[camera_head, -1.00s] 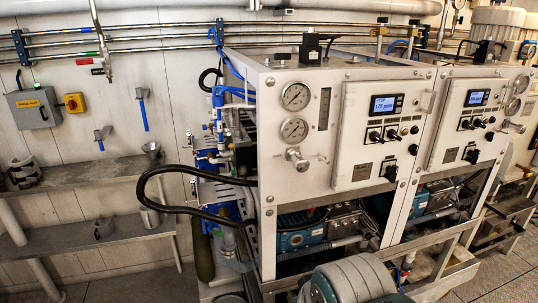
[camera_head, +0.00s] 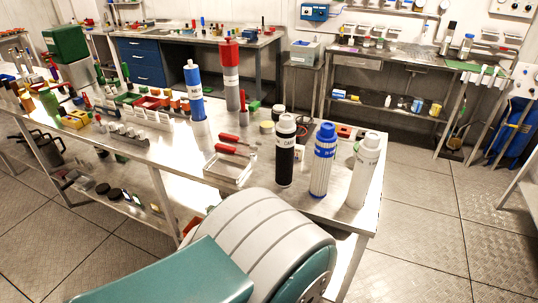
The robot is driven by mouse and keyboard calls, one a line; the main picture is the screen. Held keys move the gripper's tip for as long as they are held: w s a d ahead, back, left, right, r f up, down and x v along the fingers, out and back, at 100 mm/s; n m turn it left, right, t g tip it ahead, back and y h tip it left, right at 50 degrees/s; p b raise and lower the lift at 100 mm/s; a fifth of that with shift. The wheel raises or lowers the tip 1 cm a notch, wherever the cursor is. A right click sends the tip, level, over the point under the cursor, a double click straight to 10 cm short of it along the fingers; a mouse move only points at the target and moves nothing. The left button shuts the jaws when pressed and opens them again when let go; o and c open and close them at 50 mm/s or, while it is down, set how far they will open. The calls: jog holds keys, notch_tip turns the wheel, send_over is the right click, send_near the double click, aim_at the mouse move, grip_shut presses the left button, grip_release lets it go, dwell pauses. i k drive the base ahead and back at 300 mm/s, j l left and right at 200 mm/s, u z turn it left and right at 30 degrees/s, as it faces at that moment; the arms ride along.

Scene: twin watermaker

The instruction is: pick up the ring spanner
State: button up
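I cannot make out a ring spanner for certain among the small items here. A steel workbench (camera_head: 150,153) runs from the left to the middle, covered with small parts and tools. Near its right end lies a shallow metal tray (camera_head: 229,172). Red-handled tools (camera_head: 230,150) lie at the tray, too small to tell their kind. A grey and teal link of my arm fills the bottom centre and hides part of the bench's front edge. My gripper is not in view.
A black cartridge (camera_head: 286,155), a blue-and-white cartridge (camera_head: 322,165) and a white cartridge (camera_head: 364,172) stand at the bench's right end. A blue bottle (camera_head: 193,82) and a red-topped cylinder (camera_head: 231,82) stand further back. The floor at right (camera_head: 430,225) is clear.

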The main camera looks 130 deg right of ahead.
aim_at(224, 147)
jog(key=z, duration=4.45)
jog(key=i+j+z, duration=0.4)
jog(key=i, duration=0.3)
jog(key=i+j+z, duration=0.4)
jog(key=i+j, duration=0.25)
jog(key=j, duration=0.1)
